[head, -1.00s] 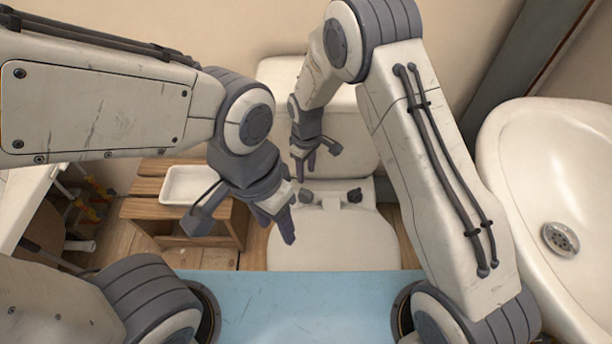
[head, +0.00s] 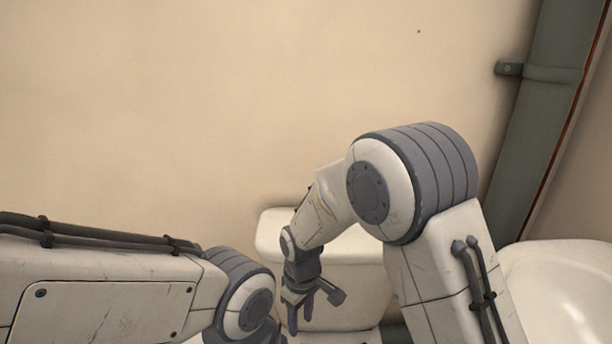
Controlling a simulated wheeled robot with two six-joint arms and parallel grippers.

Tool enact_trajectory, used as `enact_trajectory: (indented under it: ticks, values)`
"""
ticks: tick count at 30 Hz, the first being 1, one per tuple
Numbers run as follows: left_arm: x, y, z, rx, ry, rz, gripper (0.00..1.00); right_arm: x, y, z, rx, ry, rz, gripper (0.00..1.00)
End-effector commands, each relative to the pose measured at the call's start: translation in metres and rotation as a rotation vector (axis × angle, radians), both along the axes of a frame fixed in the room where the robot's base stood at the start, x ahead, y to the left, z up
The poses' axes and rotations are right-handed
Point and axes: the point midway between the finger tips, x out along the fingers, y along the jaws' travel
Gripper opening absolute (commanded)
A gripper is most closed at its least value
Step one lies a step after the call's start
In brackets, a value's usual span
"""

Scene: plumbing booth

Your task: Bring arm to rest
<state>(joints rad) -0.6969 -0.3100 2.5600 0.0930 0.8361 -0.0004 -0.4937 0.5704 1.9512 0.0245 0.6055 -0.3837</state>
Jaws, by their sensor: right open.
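My right arm rises at the right of the head view and bends down to the left. My right gripper (head: 300,318) hangs in front of the toilet tank (head: 350,270), fingers pointing down. Its fingers are apart with nothing between them. My left arm comes in low from the left. Its gripper lies below the bottom edge of the picture and is out of sight.
The white basin (head: 565,285) stands at the right edge, close to my right arm. A grey-green vertical pipe (head: 540,120) with a bracket runs up the wall behind it. The beige wall (head: 220,110) is bare across the upper picture.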

Motion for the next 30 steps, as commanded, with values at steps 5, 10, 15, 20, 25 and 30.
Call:
enact_trajectory:
  ticks: [5, 10, 15, 20, 25, 30]
  values:
    - [0.0, 0.0, 0.0, 0.0, 0.0, 0.0, 0.5, -0.058, -0.003, 0.061, 0.021, -0.005, -0.059, 0.46]
    - [0.0, 0.0, 0.0, 0.0, 0.0, 0.0, 0.5, -0.116, -0.017, 0.099, 0.039, -0.001, -0.118, 0.46]
    - [0.0, 0.0, 0.0, 0.0, 0.0, 0.0, 0.5, -0.166, -0.035, 0.12, 0.056, 0.006, -0.166, 0.46]
    - [0.0, 0.0, 0.0, 0.0, 0.0, 0.0, 0.5, -0.203, -0.051, 0.127, 0.068, 0.012, -0.201, 0.46]
    - [0.0, 0.0, 0.027, 0.001, 0.001, 0.0, 0.5, -0.22, -0.06, 0.155, 0.071, 0.019, -0.221, 0.46]
    - [0.0, 0.0, 0.063, 0.0, 0.0, 0.0, 0.5, -0.219, -0.059, 0.191, 0.071, 0.018, -0.221, 0.46]
